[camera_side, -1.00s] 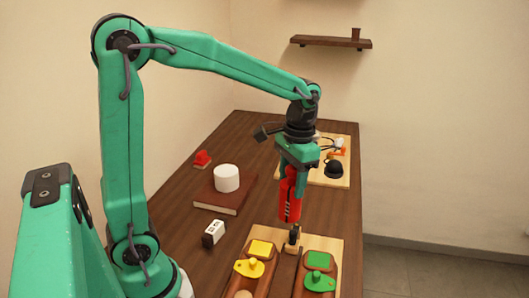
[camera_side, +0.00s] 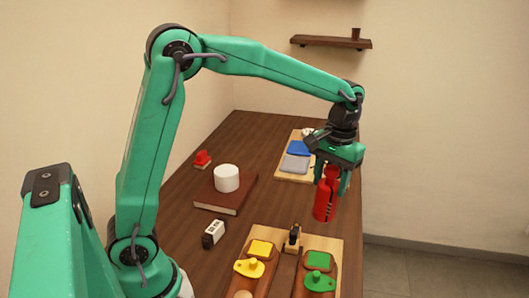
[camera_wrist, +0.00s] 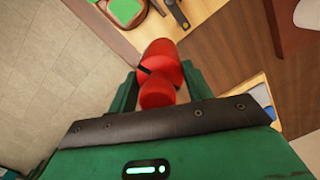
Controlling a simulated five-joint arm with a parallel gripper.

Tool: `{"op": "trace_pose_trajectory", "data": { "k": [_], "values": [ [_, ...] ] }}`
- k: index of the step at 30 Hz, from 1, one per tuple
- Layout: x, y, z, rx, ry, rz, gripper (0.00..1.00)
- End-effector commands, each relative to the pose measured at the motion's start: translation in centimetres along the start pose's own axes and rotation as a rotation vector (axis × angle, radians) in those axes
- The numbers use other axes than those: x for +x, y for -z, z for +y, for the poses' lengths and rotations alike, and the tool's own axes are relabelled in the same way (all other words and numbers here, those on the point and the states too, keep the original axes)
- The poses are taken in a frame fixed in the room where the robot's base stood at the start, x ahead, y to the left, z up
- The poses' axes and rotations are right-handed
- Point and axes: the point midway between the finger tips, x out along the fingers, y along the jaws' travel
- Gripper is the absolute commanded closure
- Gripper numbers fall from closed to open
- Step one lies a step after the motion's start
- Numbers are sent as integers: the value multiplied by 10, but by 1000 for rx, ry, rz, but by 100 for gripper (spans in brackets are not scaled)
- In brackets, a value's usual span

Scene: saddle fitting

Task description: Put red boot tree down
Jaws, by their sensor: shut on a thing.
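The red boot tree (camera_side: 325,205) hangs roughly upright below my gripper (camera_side: 331,182) in the side view. It is near the right edge of the table, and I cannot tell whether its lower end touches the wood. In the wrist view the boot tree (camera_wrist: 162,66) sits between the green fingers of my gripper (camera_wrist: 160,82), which are shut on it. Its top is partly hidden by the fingers in the side view.
A board (camera_side: 328,243) with yellow (camera_side: 250,267) and green (camera_side: 319,281) pieces stands at the front. A book (camera_side: 232,201) bears a white cylinder (camera_side: 227,178). A back board holds a blue pad (camera_side: 298,148) and a grey pad (camera_side: 295,164). Mid-table wood is clear.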

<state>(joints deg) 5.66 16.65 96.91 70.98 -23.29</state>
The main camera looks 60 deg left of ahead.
Motion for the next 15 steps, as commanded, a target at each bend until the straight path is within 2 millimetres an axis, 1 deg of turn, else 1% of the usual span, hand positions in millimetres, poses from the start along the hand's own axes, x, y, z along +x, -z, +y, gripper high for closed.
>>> {"op": "trace_pose_trajectory", "data": {
  "k": [5, 15],
  "values": [
    [-3, 23, -16, -207, -7, 4, 97],
    [-9, 73, -60, -713, -27, 15, 97]
  ]
}}
